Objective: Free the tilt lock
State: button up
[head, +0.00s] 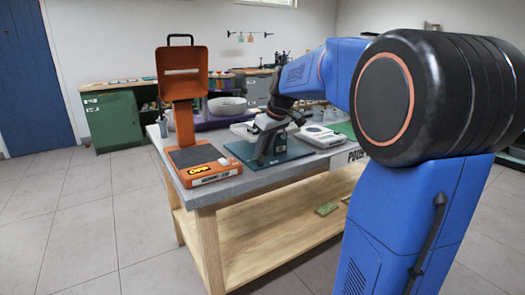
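No part can be made out clearly as the tilt lock in the head view.
A white device (320,136) and a pale bowl (227,106) are farther back. A green cabinet (112,120) stands behind left. The tiled floor at left is clear.

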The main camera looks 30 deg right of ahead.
grip_shut()
jog(key=m+h, duration=0.1)
jog(key=m, duration=0.3)
jog(key=shift+s+d+h, duration=0.2)
jog(key=shift+s+h, duration=0.2)
jog(key=shift+s+d+m+h, duration=0.15)
jog(key=shift+m+h, duration=0.1)
jog(key=shift+m, duration=0.55)
jog(key=shift+s+a+m+h, duration=0.15)
jog(key=shift+m+h, duration=0.15)
jog(key=shift+m, duration=0.5)
jog(key=shift+s+d+m+h, duration=0.15)
jog(key=shift+m+h, duration=0.1)
jog(key=shift+m, duration=0.55)
jog(key=shift+g, duration=0.3)
jog(key=o, duration=0.5)
grip_release()
